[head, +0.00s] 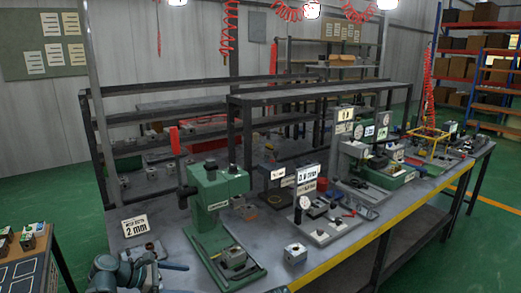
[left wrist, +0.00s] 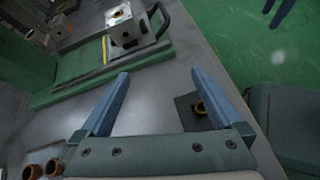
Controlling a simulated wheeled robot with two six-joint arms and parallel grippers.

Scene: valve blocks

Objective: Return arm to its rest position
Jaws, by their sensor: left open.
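My left arm comes in at the bottom left of the head view, with its gripper (head: 165,266) low over the bench's near left end. In the left wrist view the two blue fingers (left wrist: 158,73) are spread wide with nothing between them. A metal valve block (left wrist: 122,26) with a round bore sits on a green press base beyond the fingertips. In the head view a block (head: 233,257) sits on the base of the green press (head: 215,195), right of my gripper. Another valve block (head: 295,253) stands on the bench near its front edge. My right gripper is not seen.
A sign (head: 136,225) stands behind my left gripper. Brown cups (left wrist: 32,170) and a dark square piece (left wrist: 188,108) with a brass-coloured ring, partly behind a finger, lie close by. Fixtures fill the bench to the right. A side table (head: 35,268) stands at left; green floor lies between.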

